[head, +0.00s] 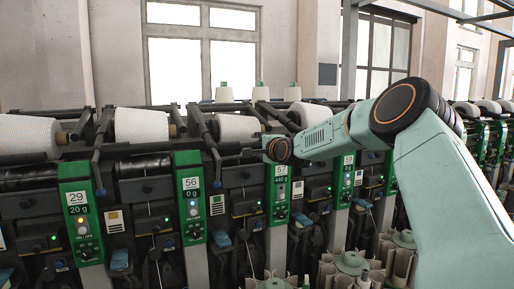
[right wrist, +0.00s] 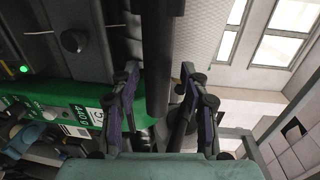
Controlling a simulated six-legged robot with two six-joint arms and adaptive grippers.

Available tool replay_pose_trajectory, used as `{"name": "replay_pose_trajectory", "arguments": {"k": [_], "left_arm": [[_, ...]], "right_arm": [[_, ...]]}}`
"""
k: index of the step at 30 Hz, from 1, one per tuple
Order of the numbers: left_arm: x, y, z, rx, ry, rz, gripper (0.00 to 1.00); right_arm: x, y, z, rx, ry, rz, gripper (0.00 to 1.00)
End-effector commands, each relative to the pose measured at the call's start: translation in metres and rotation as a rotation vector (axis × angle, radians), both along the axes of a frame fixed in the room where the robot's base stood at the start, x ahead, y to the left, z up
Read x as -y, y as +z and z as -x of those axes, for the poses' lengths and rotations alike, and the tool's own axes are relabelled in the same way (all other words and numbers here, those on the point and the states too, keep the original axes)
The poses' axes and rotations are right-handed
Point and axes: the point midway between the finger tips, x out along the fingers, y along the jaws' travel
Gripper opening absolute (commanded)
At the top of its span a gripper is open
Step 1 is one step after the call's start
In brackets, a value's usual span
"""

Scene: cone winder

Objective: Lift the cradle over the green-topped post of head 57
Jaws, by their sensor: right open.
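The same green panel lies sideways in the right wrist view (right wrist: 75,120). The black cradle arm (head: 278,117) slopes down behind my wrist beside a white cone (head: 237,128). My right gripper (head: 247,154) is in front of the machine at the post's top. In the right wrist view its fingers (right wrist: 163,108) are apart, with a dark cradle bar (right wrist: 158,60) between them; contact cannot be told. My left gripper is not in view.
Green posts of head 56 (head: 190,195) and head 29 (head: 80,215) stand to the left, head 59 (head: 346,180) to the right. Neighbouring cradles and white cones (head: 140,126) line the machine. Pale green-and-cream holders (head: 352,262) stand low in front.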

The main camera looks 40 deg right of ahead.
Motion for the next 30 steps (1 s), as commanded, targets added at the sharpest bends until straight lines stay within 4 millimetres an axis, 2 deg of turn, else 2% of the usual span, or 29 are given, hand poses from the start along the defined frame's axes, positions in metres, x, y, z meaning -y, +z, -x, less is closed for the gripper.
{"name": "replay_pose_trajectory", "arguments": {"k": [6,14,30], "left_arm": [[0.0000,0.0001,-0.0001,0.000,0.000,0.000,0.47],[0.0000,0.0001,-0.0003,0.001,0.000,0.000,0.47],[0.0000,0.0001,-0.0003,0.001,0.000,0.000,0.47]], "right_arm": [[0.0013,-0.0015,-0.0078,-0.001,0.001,0.001,0.45],[0.0016,-0.0013,-0.0083,-0.001,0.001,-0.001,0.45],[0.0013,-0.0019,-0.0081,-0.002,0.002,-0.002,0.01]]}}
